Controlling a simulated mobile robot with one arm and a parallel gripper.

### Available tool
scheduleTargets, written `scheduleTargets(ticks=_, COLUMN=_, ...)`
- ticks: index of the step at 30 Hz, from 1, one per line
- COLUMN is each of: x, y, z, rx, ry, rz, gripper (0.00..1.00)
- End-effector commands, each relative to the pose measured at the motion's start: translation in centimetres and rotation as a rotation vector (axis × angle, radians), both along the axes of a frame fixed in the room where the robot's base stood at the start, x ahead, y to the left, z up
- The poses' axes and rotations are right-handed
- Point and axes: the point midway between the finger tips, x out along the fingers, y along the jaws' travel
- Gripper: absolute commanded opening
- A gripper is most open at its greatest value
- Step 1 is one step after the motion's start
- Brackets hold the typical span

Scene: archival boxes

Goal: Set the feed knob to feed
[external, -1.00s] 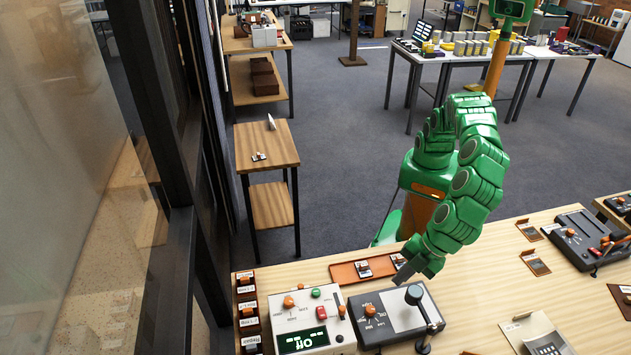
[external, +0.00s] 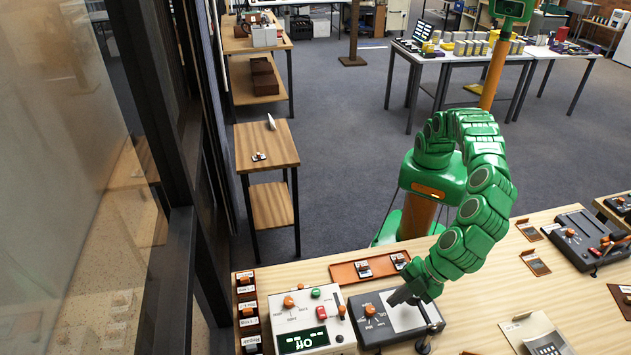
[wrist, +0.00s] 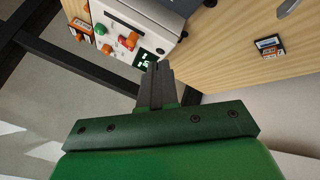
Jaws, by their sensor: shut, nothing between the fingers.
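A dark-and-grey machine (external: 395,325) on the bench has an orange knob (external: 369,310) on its dial plate and a lever at its right end. A white control box (external: 293,317) to its left carries another orange knob (external: 289,301), a green button, a red switch and a lit display. The dial labels are too small to read surely. My gripper (external: 397,297) is shut and empty, low over the grey machine, just right of its orange knob and apart from it. In the wrist view, my closed fingers (wrist: 157,72) overlap the white box's display (wrist: 145,58). My gripper hides the lever's top.
A brown tray (external: 345,272) with small pieces lies behind the machine. Another dark machine (external: 580,240) stands at the right.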

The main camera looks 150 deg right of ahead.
Motion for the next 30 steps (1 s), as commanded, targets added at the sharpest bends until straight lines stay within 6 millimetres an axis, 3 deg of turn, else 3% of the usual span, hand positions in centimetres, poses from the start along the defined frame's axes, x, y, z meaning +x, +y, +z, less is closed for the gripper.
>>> scheduleTargets(ticks=5, x=0.3, y=-0.4, z=-0.8, rx=0.0, ry=0.001, rz=0.0, gripper=0.0)
scheduleTargets(ticks=24, x=3.3, y=-4.1, z=-7.1, rx=-0.001, ry=0.001, rz=0.0, gripper=0.0)
scheduleTargets(ticks=30, x=3.7, y=-5.7, z=-8.0, rx=0.001, ry=0.0, rz=-0.001, gripper=0.0)
